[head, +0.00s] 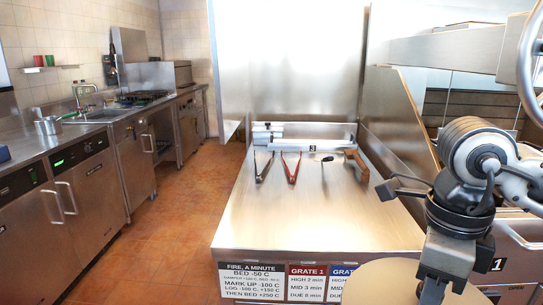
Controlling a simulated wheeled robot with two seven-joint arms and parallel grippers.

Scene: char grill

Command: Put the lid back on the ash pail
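No ash pail can be made out in the head view. A flat, round tan disc (385,283) shows at the bottom edge, cut off by the frame; I cannot tell whether it is the pail's lid or something else. My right arm comes in from the right and points down. The low end of its hand (434,288) is in front of the disc, and its fingertips are not clearly visible. I cannot tell whether it touches or holds the disc. My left gripper is out of view.
A steel counter (305,220) carries dark tongs (263,168), red tongs (291,168), a small dark-headed tool (323,163) and a brown-handled tool (357,163). Its front part is clear. A steel grill frame stands at right. Open tiled floor (170,225) lies left, before cabinets and a sink.

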